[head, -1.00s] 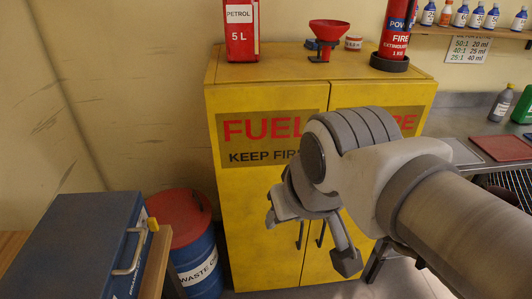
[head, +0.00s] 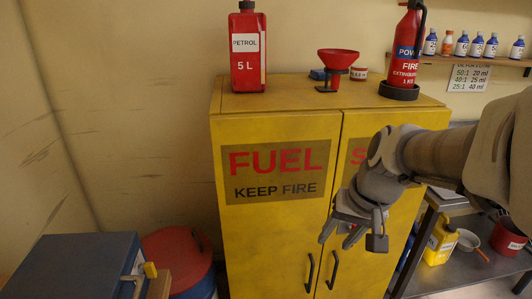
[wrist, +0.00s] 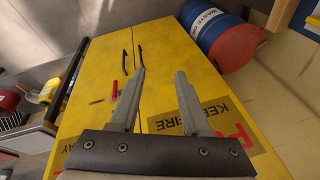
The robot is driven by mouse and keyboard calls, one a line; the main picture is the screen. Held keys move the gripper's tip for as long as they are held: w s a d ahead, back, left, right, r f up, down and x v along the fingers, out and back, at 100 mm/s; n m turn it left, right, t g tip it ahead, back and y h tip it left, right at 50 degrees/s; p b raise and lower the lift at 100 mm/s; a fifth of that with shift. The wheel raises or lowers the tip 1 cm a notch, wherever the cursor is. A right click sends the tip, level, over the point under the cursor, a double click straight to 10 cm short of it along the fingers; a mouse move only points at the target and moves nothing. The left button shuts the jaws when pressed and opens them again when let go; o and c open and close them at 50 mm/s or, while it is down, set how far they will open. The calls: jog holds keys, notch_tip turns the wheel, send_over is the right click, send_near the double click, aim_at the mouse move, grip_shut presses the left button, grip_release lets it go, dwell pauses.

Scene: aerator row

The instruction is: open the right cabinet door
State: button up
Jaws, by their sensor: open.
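The yellow cabinet's right door (head: 398,215) is shut, flush with the left door (head: 262,225). Its dark upright handle (head: 334,270) is beside the seam, near the left door's handle (head: 309,272). In the upside-down wrist view, the right door's handle (wrist: 125,62) is left of the left door's handle (wrist: 141,55). My gripper (head: 350,238) is open and empty, in front of the right door and above the handles in the head view, apart from them. In the wrist view, my gripper (wrist: 161,75) has its fingers spread. A small red item (wrist: 114,90) shows against the right door.
A petrol can (head: 247,70), a red funnel (head: 338,62) and a fire extinguisher (head: 407,55) stand on the cabinet. A blue drum with a red lid (head: 178,255) and a blue box (head: 75,265) are at left. A bench with containers (head: 465,265) is at right.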

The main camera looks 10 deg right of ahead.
jog(key=w+d+f+m+g+y+b, duration=0.1)
jog(key=w+f+m+y, duration=0.15)
jog(key=f, duration=0.35)
jog(key=w+d+f+m+g+y+b, duration=0.1)
jog(key=w+f+m+y, duration=0.15)
jog(key=f, duration=0.45)
jog(key=m+t+h+b, duration=0.3)
jog(key=m+t+b, duration=0.2)
jog(key=m+t, duration=1.55)
send_near(335, 273)
jog(key=w+r+m+g, duration=0.1)
jog(key=w, duration=0.2)
jog(key=w+a+r+m+g+b, duration=0.1)
jog(key=w+m, duration=0.1)
jog(key=w, duration=0.1)
jog(key=w+r+m+g+b, duration=0.1)
jog(key=w+g, duration=0.1)
jog(key=w, duration=0.2)
jog(key=shift+a+r+m, duration=0.15)
jog(key=shift+a+m, duration=0.05)
jog(key=shift+m, duration=0.15)
jog(key=shift+c, duration=0.3)
grip_shut()
